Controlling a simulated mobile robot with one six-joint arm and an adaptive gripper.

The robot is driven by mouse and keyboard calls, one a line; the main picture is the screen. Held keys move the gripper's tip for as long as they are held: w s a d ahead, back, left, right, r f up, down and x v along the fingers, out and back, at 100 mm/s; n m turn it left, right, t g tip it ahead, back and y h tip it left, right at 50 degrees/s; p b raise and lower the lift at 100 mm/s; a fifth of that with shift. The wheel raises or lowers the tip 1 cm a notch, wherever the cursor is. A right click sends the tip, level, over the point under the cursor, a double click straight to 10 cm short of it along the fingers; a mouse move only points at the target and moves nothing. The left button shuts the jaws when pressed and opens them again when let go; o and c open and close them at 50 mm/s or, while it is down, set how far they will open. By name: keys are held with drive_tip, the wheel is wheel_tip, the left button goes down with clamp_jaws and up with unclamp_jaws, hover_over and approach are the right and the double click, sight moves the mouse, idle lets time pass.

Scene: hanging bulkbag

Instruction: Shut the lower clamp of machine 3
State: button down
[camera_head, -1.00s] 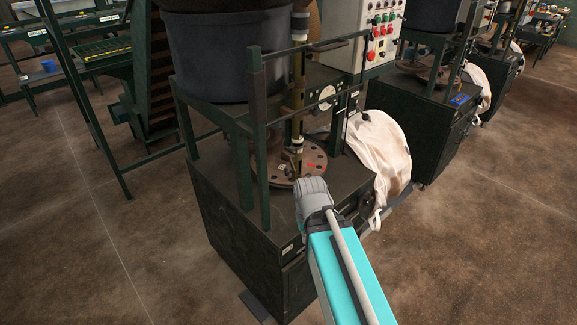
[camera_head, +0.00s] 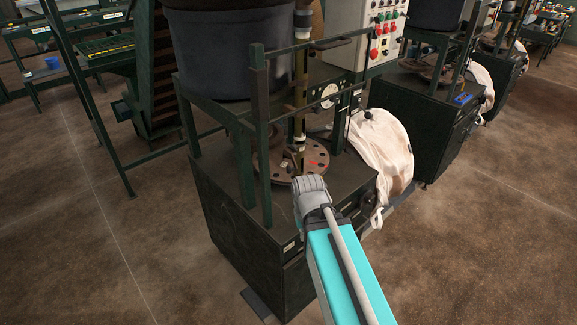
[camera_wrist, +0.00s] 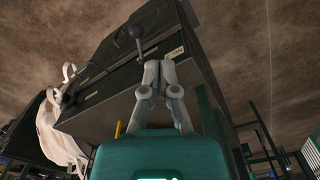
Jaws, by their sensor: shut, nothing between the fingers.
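The nearest machine is a dark green cabinet (camera_head: 240,230) with a round drilled brown plate (camera_head: 305,163) and an upright brass-coloured post on top. I see no number on it. My gripper (camera_wrist: 160,66) is shut and empty in the wrist view, its fingers together close to the cabinet (camera_wrist: 100,100). In the head view my grey wrist is in front of the cabinet's top edge and hides the fingers. A lever with a dark ball knob (camera_wrist: 135,32) stands just beyond the fingertips in the wrist view, apparently apart from them. I cannot tell which clamp it works.
A pale bag (camera_head: 382,150) hangs at the cabinet's right side, below a black knob (camera_head: 367,114). Dark uprights and rails frame the cabinet top under a large dark tub (camera_head: 225,55). A control box (camera_head: 370,30) stands behind.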

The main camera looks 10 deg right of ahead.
drive_tip(key=c, duration=1.4)
unclamp_jaws()
drive_tip(key=c, duration=0.9)
unclamp_jaws()
drive_tip(key=shift+w+r, duration=0.15)
drive_tip(key=shift+w, duration=0.05)
drive_tip(key=shift+c, duration=0.2)
drive_tip(key=shift+o, duration=1.1)
drive_tip(key=shift+w+r+n+p, duration=0.25)
drive_tip(key=shift+n+p, duration=0.05)
drive_tip(key=shift+p, duration=0.15)
drive_tip(key=o, duration=0.4)
drive_tip(key=shift+w+r+n+p, duration=0.7)
drive_tip(key=shift+w+r+p, duration=0.15)
drive_tip(key=shift+r+p, duration=0.15)
drive_tip(key=shift+c, duration=0.2)
drive_tip(key=w+r+n+t+p, duration=0.3)
drive_tip(key=w+r+n+p, duration=1.3)
drive_tip(key=shift+w+d+r+t, duration=0.3)
drive_tip(key=shift+w+d+r, duration=0.05)
drive_tip(key=shift+r, duration=0.05)
drive_tip(key=shift+f, duration=0.1)
drive_tip(key=b+x, duration=1.3)
drive_tip(key=shift+w+f, duration=0.1)
drive_tip(key=shift+f, duration=0.15)
